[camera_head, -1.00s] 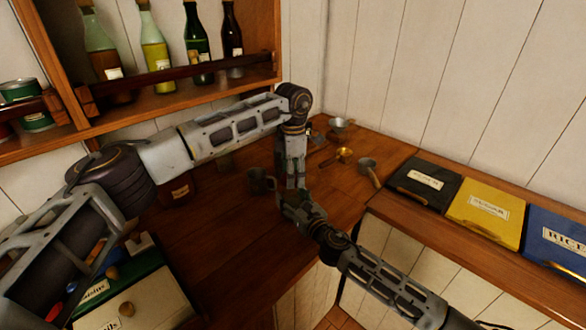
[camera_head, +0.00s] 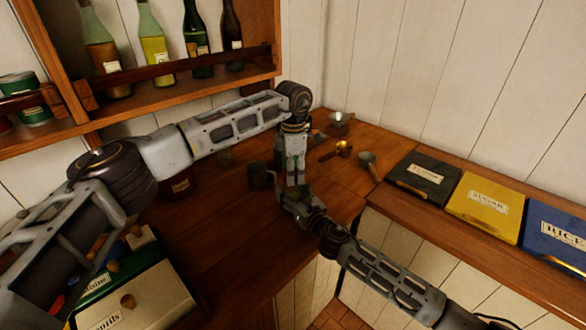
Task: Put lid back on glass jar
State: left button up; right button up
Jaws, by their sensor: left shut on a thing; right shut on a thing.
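My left gripper (camera_head: 293,178) points straight down over the wooden counter, with its arm coming across from the left. My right gripper (camera_head: 284,196) comes up from the lower right, and its end is just below the left one. The two grippers overlap in this view and look very close together. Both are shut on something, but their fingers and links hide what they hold. I cannot make out the glass jar or its lid clearly. A dark mug-like vessel (camera_head: 259,176) stands just left of the grippers.
A dark labelled jar (camera_head: 181,184) stands further left. A metal funnel (camera_head: 338,120), a brass scoop (camera_head: 342,148) and a grey scoop (camera_head: 368,160) lie behind, right of the grippers. Black (camera_head: 422,181), yellow (camera_head: 487,209) and blue (camera_head: 560,236) boxes line the right ledge. Bottles stand on a shelf (camera_head: 190,95).

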pick_arm(q)
jog(key=shift+f, duration=0.4)
jog(key=shift+f, duration=0.55)
dwell(0.9)
pick_arm(e)
grip_shut()
pick_arm(q)
jog(key=m, duration=0.6)
jog(key=shift+m, duration=0.4)
jog(key=m, duration=0.7)
jog(key=shift+s+a, duration=0.1)
jog(key=m, duration=0.3)
jog(key=shift+m, duration=0.4)
jog(key=m, duration=0.3)
jog(key=shift+a+m, duration=0.1)
jog(key=shift+m, duration=0.3)
jog(key=m, duration=0.3)
jog(key=shift+m, duration=0.4)
jog(key=shift+a+m, duration=0.1)
jog(key=shift+m, duration=1.9)
pick_arm(e)
jog(key=shift+f, duration=0.1)
